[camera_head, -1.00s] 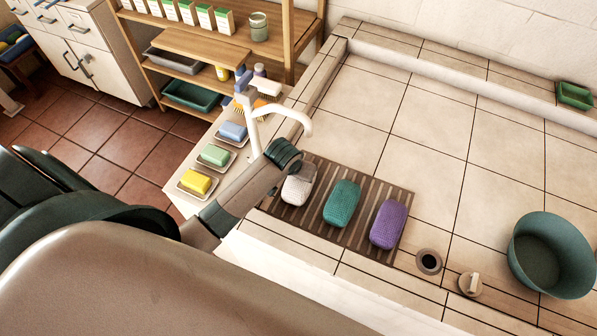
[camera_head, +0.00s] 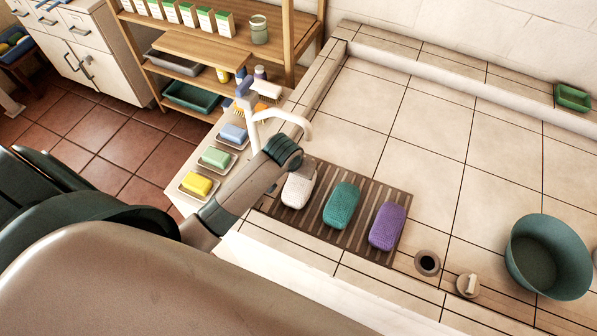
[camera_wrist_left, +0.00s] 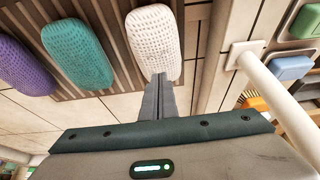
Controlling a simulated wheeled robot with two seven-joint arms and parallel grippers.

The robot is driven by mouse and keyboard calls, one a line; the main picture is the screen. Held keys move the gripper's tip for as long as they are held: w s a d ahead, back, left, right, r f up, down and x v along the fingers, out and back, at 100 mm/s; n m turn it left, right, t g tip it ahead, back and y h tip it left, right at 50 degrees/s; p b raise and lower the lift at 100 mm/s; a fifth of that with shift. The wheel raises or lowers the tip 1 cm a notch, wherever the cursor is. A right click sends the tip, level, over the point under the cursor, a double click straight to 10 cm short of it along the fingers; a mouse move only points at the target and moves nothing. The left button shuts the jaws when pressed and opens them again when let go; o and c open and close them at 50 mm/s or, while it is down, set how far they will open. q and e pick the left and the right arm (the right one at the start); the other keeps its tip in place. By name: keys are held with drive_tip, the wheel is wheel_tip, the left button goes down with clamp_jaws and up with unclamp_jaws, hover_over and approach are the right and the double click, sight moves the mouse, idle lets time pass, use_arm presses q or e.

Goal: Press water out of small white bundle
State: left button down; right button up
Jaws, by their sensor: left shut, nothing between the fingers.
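The small white bundle (camera_head: 298,188), a knitted oblong, lies on a brown striped mat (camera_head: 285,212). It is the leftmost of three bundles there; a teal bundle (camera_head: 342,205) and a purple bundle (camera_head: 387,226) lie to its right. My left gripper (camera_wrist_left: 159,82) is shut with nothing between its fingers. In the left wrist view its tips overlap the near end of the white bundle (camera_wrist_left: 154,38); I cannot tell whether they touch it. My right gripper is not in view.
A white tap (camera_head: 262,122) arches close beside my left wrist. Soap dishes (camera_head: 199,186) line the ledge to the left. A drain hole (camera_head: 427,262), a plug (camera_head: 468,285) and a teal basin (camera_head: 540,262) are to the right. The tiles behind the mat are clear.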

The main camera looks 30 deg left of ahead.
sight(299, 181)
use_arm(q)
drive_tip(key=shift+w+a+r, duration=0.1)
drive_tip(key=shift+r, duration=2.25)
